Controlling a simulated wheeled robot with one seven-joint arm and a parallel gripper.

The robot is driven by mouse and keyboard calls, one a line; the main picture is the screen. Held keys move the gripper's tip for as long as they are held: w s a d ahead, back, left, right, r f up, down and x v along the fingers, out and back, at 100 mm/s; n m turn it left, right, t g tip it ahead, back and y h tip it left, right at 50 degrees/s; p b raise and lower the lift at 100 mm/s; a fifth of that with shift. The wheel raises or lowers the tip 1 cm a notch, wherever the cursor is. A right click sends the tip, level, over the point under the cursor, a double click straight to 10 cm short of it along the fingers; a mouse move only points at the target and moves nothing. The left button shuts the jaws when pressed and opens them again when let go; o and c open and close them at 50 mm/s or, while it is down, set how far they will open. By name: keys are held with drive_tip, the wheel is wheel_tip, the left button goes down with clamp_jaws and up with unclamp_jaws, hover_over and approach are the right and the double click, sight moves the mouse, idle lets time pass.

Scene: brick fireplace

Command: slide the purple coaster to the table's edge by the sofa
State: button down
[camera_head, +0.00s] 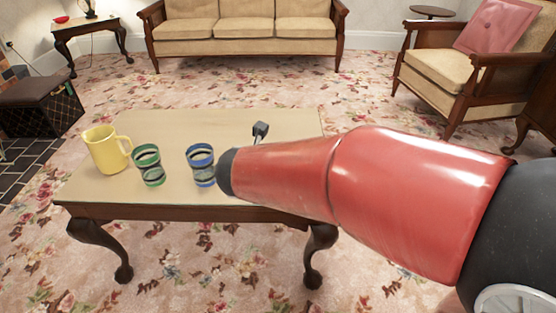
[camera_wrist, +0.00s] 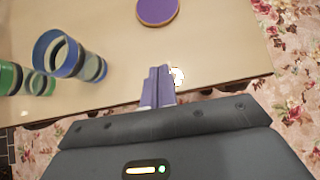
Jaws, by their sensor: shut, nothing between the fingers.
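The purple coaster (camera_wrist: 157,10) is a flat disc lying on the table in the wrist view, cut off by the top edge of that view. In the head view it is not visible, and my red arm covers part of the tabletop. The wooden coffee table (camera_head: 200,120) has curved dark legs. My gripper (camera_wrist: 158,72) is shut and empty, with its fingertips over the table and short of the coaster, apart from it. The sofa (camera_head: 245,32) is tan with wooden arms and stands beyond the table's far edge.
A blue striped cup (camera_head: 201,165), a green striped cup (camera_head: 148,165) and a yellow pitcher (camera_head: 106,150) stand on the table's left half. An armchair (camera_head: 440,68) with a pink cushion stands at the right. Floral carpet lies between table and sofa.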

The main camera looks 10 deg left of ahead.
drive_tip(key=b+x, duration=0.2)
drive_tip(key=x, duration=0.6)
drive_tip(key=shift+f, duration=0.25)
drive_tip(key=w, duration=0.3)
drive_tip(key=shift+w+a+f, duration=0.2)
drive_tip(key=shift+w+a, duration=0.1)
drive_tip(key=shift+a, duration=0.05)
drive_tip(key=shift+w+a, duration=0.15)
drive_tip(key=shift+w, duration=0.45)
